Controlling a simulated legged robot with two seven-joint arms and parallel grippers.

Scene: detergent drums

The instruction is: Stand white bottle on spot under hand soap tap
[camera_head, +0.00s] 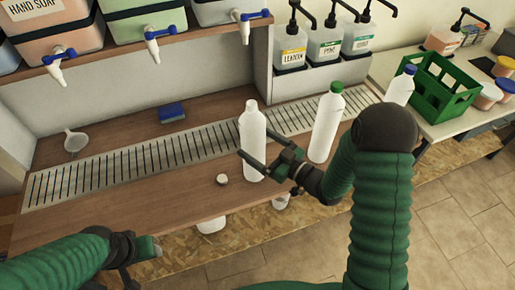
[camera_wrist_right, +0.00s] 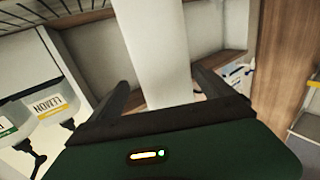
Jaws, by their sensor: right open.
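The uncapped white bottle (camera_head: 252,145) stands upright on the wooden counter at the front edge of the drain grate. My right gripper (camera_head: 260,162) is open around its lower half. In the right wrist view the white bottle (camera_wrist_right: 151,45) rises between the two fingers, with a gap visible on the right side. The hand soap drum (camera_head: 50,28) is on the shelf at upper left, and its white tap with blue handle (camera_head: 55,65) hangs over the left of the grate. My left gripper (camera_head: 145,248) is low at the left, away from the bottle; its jaws are unclear.
A white cap (camera_head: 222,179) lies left of the bottle. A green-capped bottle (camera_head: 327,122) stands close on the right, a blue-capped one (camera_head: 400,87) beyond. A funnel (camera_head: 75,141) and blue sponge (camera_head: 171,112) lie behind the grate (camera_head: 130,160). The grate's left part is clear.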

